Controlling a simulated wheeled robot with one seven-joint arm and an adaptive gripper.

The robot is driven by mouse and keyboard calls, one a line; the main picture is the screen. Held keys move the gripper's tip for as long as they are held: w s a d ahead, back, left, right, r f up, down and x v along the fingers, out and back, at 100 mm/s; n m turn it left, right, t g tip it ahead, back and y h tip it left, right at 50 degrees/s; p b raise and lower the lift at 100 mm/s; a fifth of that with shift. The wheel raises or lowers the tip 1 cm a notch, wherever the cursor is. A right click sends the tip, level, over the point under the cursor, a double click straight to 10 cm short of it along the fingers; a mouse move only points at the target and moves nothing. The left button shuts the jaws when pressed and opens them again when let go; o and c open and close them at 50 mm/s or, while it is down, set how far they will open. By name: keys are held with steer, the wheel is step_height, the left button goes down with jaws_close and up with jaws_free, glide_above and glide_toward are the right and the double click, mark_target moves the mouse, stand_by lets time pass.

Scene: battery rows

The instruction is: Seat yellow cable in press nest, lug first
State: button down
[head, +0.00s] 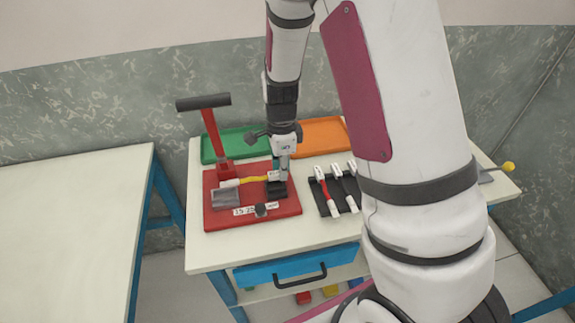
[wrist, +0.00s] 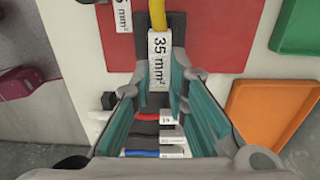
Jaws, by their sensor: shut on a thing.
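The yellow cable (head: 252,179) lies roughly level over the red press base (head: 222,224). Its far-left end is pale and sits at the grey press nest (head: 224,198); I cannot tell whether the lug is fully inside. Its other end has a white sleeve marked 35 mm² (wrist: 159,60). My gripper (head: 281,172) points down and is shut on this sleeved end, above a dark block (head: 278,191) on the base. In the wrist view the sleeve is between the teal finger pads of my gripper (wrist: 162,77), and the yellow cable (wrist: 157,8) runs out of the top edge.
A red lever with a black crossbar (head: 203,102) rises behind the nest. A dark rack (head: 323,203) with several cables stands to the right. Green (head: 239,139) and orange (head: 318,135) trays lie behind. Another table (head: 70,215) at left is bare.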

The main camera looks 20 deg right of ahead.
mark_target(275, 174)
steer(key=shift+w+a+f, duration=0.1)
steer(key=shift+a+f, duration=0.2)
steer(key=shift+a, duration=0.2)
steer(key=shift+w+a+f, duration=0.1)
steer(key=shift+a+f, duration=0.15)
steer(key=shift+a, duration=0.2)
steer(key=shift+f+b, duration=0.55)
steer(key=shift+f, duration=0.55)
steer(key=shift+s+f, duration=0.2)
steer(key=shift+f, duration=0.05)
steer(key=c, duration=1.5)
jaws_free()
steer(key=shift+f, duration=0.1)
steer(key=shift+w, duration=0.1)
